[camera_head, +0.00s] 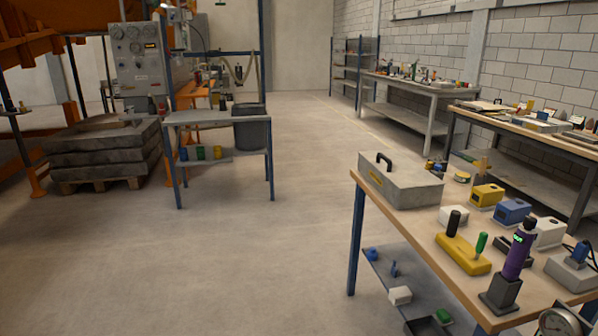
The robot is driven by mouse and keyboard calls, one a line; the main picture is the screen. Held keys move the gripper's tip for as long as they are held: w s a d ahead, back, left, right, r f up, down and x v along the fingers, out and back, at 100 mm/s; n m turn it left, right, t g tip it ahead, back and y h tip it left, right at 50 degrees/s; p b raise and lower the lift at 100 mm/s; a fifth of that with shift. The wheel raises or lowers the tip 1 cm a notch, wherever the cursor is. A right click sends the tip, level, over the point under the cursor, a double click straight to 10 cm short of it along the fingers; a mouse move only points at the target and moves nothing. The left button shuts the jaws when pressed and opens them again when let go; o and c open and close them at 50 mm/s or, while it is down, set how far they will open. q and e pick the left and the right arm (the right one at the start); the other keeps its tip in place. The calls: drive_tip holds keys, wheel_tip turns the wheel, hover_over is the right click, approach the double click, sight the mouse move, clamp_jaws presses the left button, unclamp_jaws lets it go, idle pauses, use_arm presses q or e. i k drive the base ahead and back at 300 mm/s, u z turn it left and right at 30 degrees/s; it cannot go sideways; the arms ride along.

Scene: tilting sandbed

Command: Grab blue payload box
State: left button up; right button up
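A blue box (513,211) with a dark round opening on its side sits on the wooden-topped table (408,231) at the right. It stands between a yellow box (487,195) behind it and a white box (549,232) in front of it. Whether the blue box is the payload box cannot be told from any label. Neither of my grippers shows in the head view.
The same table holds a grey case (400,186), a yellow block with black and green handles (464,253), and an upright purple device (519,252). Workbenches line the right wall. The concrete floor (260,260) left of the table is clear.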

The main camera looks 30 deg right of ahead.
sight(510, 214)
drive_tip(key=z, duration=0.2)
drive_tip(key=i, duration=2)
drive_tip(key=z, duration=0.9)
